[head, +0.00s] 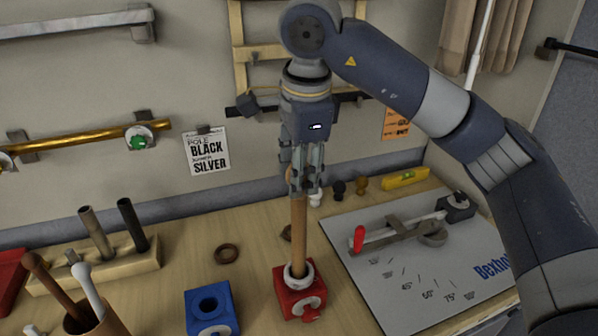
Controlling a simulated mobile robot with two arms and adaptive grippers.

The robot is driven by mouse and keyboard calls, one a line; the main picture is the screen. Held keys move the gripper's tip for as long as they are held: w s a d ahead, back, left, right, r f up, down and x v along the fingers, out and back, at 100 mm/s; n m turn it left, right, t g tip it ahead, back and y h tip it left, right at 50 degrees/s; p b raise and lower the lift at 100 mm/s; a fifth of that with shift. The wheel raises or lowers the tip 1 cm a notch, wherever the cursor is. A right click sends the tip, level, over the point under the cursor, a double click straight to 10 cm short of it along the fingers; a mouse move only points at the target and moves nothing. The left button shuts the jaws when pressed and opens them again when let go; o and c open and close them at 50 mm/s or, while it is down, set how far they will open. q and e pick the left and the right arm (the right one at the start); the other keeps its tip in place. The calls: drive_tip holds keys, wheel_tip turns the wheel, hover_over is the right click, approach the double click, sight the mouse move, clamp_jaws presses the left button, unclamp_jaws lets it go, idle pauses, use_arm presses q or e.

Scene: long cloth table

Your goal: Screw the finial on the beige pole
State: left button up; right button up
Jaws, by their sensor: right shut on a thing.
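The beige pole (299,228) stands upright in a red clamp block (300,291) on the bench, with a pale ring at its foot. My right gripper (304,182) points straight down over the pole's top end, fingers shut. The finial is mostly hidden between the fingers; only a small tan patch shows there. The fingers cover the join, so I cannot tell how far the finial sits on the pole. My left gripper is not in view.
Several small finials, one dark (338,188) and one brown (361,185), stand behind the pole. A blue block (211,308) is at left front. A cutting guide with a red handle (358,239) lies right on a grey board (395,290). A brown ring (227,254) lies left.

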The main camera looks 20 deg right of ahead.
drive_tip(key=shift+r+m+p, duration=0.2)
drive_tip(key=shift+m+p, duration=0.15)
drive_tip(key=shift+m, duration=0.75)
drive_tip(key=m+h+p, duration=0.1)
drive_tip(key=m, duration=0.3)
drive_tip(key=shift+m, duration=0.3)
drive_tip(key=m+p, duration=0.1)
drive_tip(key=m, duration=0.2)
drive_tip(key=shift+w+g+h, duration=0.1)
drive_tip(key=shift+g+h, duration=0.2)
drive_tip(key=shift+g, duration=0.1)
drive_tip(key=shift+f+m, duration=0.1)
drive_tip(key=shift+m, duration=0.7)
drive_tip(key=o, duration=1.1)
drive_tip(key=shift+f, duration=0.1)
